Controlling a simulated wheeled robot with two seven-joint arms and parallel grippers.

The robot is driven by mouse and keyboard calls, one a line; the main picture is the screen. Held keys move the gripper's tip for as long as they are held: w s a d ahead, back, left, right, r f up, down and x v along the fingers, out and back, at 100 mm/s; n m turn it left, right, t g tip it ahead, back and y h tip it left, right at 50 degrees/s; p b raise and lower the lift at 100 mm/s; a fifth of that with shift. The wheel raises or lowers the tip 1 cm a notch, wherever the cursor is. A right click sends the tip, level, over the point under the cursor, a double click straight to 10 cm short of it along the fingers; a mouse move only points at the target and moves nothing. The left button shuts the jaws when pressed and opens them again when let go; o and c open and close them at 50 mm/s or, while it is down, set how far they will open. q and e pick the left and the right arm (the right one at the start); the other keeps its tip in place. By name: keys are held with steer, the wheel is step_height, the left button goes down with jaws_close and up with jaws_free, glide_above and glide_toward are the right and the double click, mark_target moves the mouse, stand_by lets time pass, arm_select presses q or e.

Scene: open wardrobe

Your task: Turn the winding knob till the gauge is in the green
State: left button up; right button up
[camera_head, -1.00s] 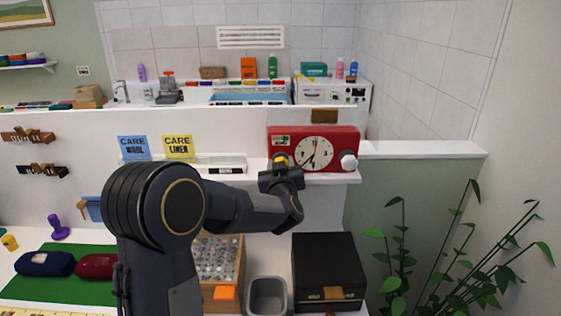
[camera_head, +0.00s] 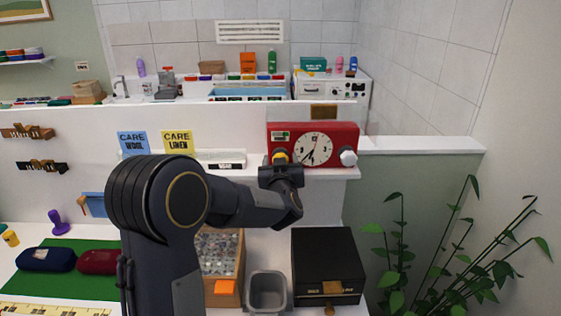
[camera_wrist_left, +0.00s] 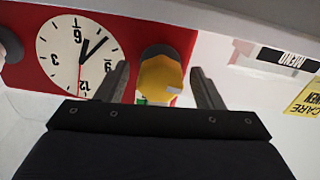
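A red clock box (camera_head: 341,136) stands on the white ledge. It has a white dial (camera_head: 314,150), a small gauge window (camera_head: 280,135) at its upper left and a white knob (camera_head: 348,158) at its right. A yellow knob (camera_head: 280,155) sits on its lower left front. My left gripper (camera_head: 281,163) is at the yellow knob. In the left wrist view the fingers (camera_wrist_left: 163,85) stand one on each side of the yellow knob (camera_wrist_left: 158,80), with gaps on both sides. The gauge's needle is too small to read. My right gripper is out of view.
Blue and yellow care cards (camera_head: 178,142) and a white labelled strip (camera_head: 222,159) are left of the clock. Below are a black box (camera_head: 327,262), a grey bin (camera_head: 267,290) and a wooden case (camera_head: 222,270). A plant (camera_head: 450,250) stands at the right.

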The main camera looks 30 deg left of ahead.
arm_select(q)
steer(key=b+v, duration=0.2)
steer(key=v, duration=0.6)
steer(key=shift+w, duration=0.1)
stand_by(0.4)
steer(key=s+d+f+m+g+h, duration=0.3)
steer(key=s+d+m+h, duration=0.2)
steer(key=s+d+h, duration=0.65)
steer(key=s+f+g, duration=0.3)
steer(key=s+f, duration=0.1)
steer(key=s, duration=0.5)
steer(key=s+d+f+g+h, duration=0.1)
steer(key=s+f+g, duration=0.2)
steer(key=s, duration=0.7)
steer(key=shift+s+f+m+g, duration=0.3)
steer(key=shift+f+g, duration=0.1)
steer(key=shift+f, duration=0.5)
steer(key=shift+d+h, duration=0.15)
steer(key=shift+h, duration=0.1)
